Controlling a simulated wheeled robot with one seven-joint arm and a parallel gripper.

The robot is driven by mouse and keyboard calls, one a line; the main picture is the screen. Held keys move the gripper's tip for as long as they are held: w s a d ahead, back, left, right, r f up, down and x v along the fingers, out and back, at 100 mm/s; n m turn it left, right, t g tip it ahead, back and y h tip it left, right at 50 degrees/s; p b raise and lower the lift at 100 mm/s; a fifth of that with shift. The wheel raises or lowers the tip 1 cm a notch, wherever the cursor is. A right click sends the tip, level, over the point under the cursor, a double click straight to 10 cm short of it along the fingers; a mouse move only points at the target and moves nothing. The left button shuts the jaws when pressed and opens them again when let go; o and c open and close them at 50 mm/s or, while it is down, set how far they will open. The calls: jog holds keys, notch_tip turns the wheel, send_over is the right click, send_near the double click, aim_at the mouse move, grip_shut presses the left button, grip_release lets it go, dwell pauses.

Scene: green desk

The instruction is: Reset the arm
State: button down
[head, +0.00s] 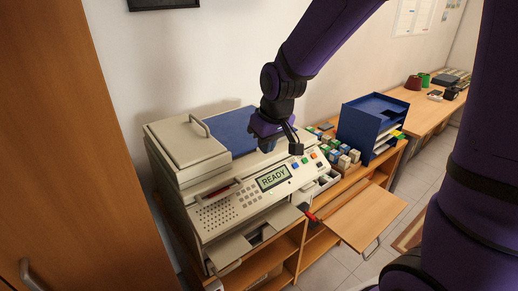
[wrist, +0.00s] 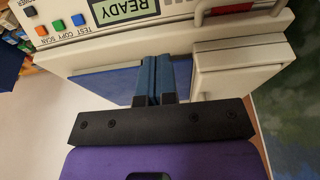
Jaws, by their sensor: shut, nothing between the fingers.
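My gripper (head: 266,142) hangs from my purple arm over the back right part of a beige office machine (head: 215,190). In the wrist view, its two blue fingers (wrist: 152,78) are together, with nothing between them. They appear above the machine's top, beside a blue panel (wrist: 107,86). In the head view the fingertips are hard to make out. The machine's display (head: 272,177) reads READY. Whether the fingers touch the machine cannot be told.
Small boxes (head: 340,155) and a blue tray rack (head: 370,128) stand right of the machine. A wooden cabinet (head: 80,150) is close on the left. A pulled-out wooden board (head: 366,216) is at the lower right. The air above the machine's left side is free.

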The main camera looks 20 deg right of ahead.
jog(key=s+d+r+m, duration=0.1)
jog(key=s+d+r, duration=0.2)
jog(key=s+r, duration=0.2)
jog(key=s+d+r+m+t, duration=0.1)
jog(key=s+d+r, duration=0.2)
jog(key=s, duration=0.6)
jog(key=s+d+r+m+t+h, duration=0.1)
jog(key=s+d+r, duration=0.2)
jog(key=s+r, duration=0.4)
jog(key=shift+s+d+r+m, duration=0.15)
jog(key=shift+s+r+m, duration=0.15)
jog(key=shift+r, duration=0.15)
